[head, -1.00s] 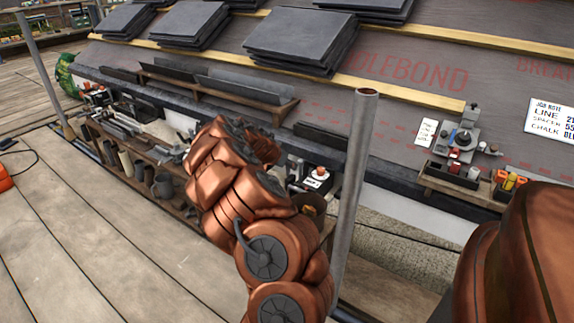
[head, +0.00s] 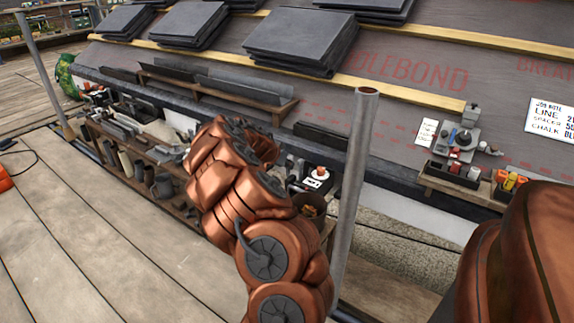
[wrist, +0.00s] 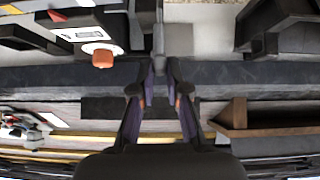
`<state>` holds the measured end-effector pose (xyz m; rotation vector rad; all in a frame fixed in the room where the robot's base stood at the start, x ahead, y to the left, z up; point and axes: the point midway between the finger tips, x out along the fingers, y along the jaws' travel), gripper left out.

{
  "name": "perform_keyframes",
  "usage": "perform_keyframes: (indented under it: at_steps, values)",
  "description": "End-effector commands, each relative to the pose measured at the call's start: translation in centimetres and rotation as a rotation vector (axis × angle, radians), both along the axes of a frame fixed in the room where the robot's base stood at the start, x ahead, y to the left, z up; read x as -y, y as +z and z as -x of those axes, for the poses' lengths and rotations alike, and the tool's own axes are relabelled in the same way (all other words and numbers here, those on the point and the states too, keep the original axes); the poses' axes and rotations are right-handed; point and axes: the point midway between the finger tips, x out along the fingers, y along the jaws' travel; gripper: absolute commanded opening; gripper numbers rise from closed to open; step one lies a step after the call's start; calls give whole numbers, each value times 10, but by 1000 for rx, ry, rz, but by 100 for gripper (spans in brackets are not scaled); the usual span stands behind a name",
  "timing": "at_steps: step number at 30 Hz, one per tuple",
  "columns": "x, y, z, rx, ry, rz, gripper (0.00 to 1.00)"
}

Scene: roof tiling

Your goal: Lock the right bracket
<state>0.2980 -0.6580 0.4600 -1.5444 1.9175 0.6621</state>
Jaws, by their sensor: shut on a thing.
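In the wrist view my gripper (wrist: 159,78) is shut on a narrow grey metal piece (wrist: 158,40) that stands up between the fingertips. I cannot tell for certain whether this piece belongs to the right bracket. Left of the fingers, apart from them, an orange-red knob (wrist: 103,59) sits on a white-faced block. The same knob shows in the head view (head: 319,172), just right of my arm. In the head view my copper arm hides the gripper and what it holds.
A grey upright pole (head: 352,200) stands close to the right of my arm. A wooden ledge (head: 215,90) with dark strips runs along the roof. Stacked slates (head: 300,42) lie above. The plank deck (head: 110,250) is mostly clear.

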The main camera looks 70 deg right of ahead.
Motion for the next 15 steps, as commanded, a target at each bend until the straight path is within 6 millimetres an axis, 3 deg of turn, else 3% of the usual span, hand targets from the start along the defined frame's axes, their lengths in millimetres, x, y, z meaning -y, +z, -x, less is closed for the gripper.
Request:
perform_keyframes:
  at_steps: [15]
  values:
    - [3, -9, -18, -255, 3, -57, 0]
